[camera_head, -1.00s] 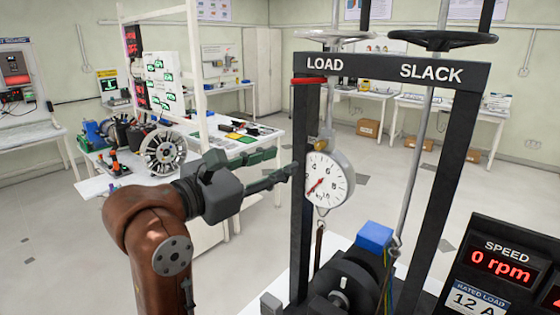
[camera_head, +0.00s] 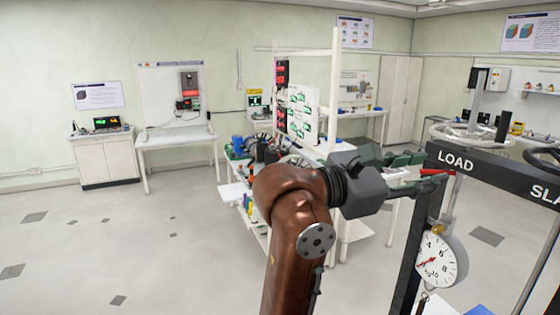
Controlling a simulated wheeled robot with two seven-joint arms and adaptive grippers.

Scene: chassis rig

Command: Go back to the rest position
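My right gripper (camera_head: 434,170) shows right of the middle, on the end of my reddish-brown arm. The fingertips overlap the left post of the load rig (camera_head: 412,235) in the picture, near the red piece (camera_head: 437,172) under the LOAD end of the beam (camera_head: 490,167). I cannot tell whether they touch it. A round white dial gauge (camera_head: 437,262) hangs below, beside the post. My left gripper is out of view.
A white bench (camera_head: 352,210) with a frame and motor parts stands behind my arm. A white table (camera_head: 176,138) and a cabinet (camera_head: 104,158) stand along the back left wall. The grey floor (camera_head: 120,230) at the left is open. The rig is cut off at the right edge.

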